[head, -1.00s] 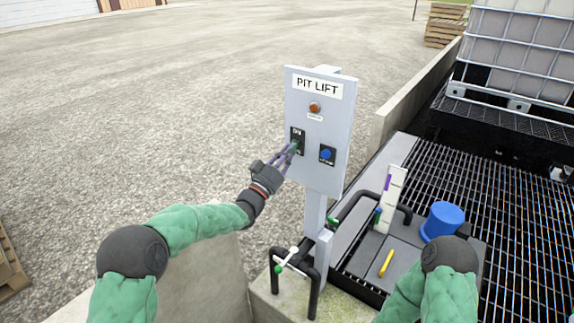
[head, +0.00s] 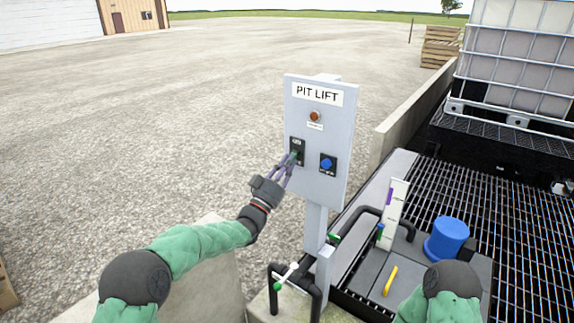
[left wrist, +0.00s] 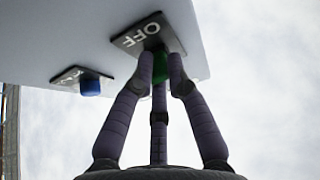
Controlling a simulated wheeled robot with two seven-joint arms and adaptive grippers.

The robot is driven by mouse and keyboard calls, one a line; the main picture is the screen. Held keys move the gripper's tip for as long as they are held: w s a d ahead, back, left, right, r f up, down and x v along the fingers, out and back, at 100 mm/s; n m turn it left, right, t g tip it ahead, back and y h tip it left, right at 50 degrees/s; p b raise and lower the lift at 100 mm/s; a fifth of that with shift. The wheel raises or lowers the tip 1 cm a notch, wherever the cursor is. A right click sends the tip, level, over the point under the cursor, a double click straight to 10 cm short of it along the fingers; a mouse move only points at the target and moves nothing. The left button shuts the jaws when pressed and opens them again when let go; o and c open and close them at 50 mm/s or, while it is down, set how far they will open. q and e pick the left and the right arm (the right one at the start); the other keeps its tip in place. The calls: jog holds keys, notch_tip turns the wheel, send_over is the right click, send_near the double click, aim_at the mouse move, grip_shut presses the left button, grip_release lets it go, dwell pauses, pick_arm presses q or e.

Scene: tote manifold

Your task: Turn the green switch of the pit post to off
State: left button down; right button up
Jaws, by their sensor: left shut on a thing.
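The pit post carries a grey panel (head: 318,120) labelled PIT LIFT. The green switch sits on a black plate (head: 297,145) at the panel's left side, and my left gripper's fingers (head: 290,164) partly cover it. In the left wrist view the green switch (left wrist: 160,68) is between the fingertips of my left gripper (left wrist: 163,76), which is shut on it. The plate (left wrist: 150,34) shows the word OFF near the switch. The switch's exact setting cannot be told. My right gripper is not visible.
A blue knob (head: 327,164) on its own plate is right of the switch, and an amber lamp (head: 314,116) is above. Below the panel are black pipes, a blue cylinder (head: 447,238) and a yellow bar (head: 390,281). A concrete wall (head: 415,108) runs behind.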

pick_arm(q)
jog(key=c, duration=1.2)
grip_release()
jog(key=shift+s+d+f, duration=0.1)
jog(key=shift+d+f, duration=0.2)
jog(key=shift+d, duration=0.05)
jog(key=shift+o, duration=0.2)
jog(key=shift+a+r, duration=0.15)
jog(key=v, duration=1.2)
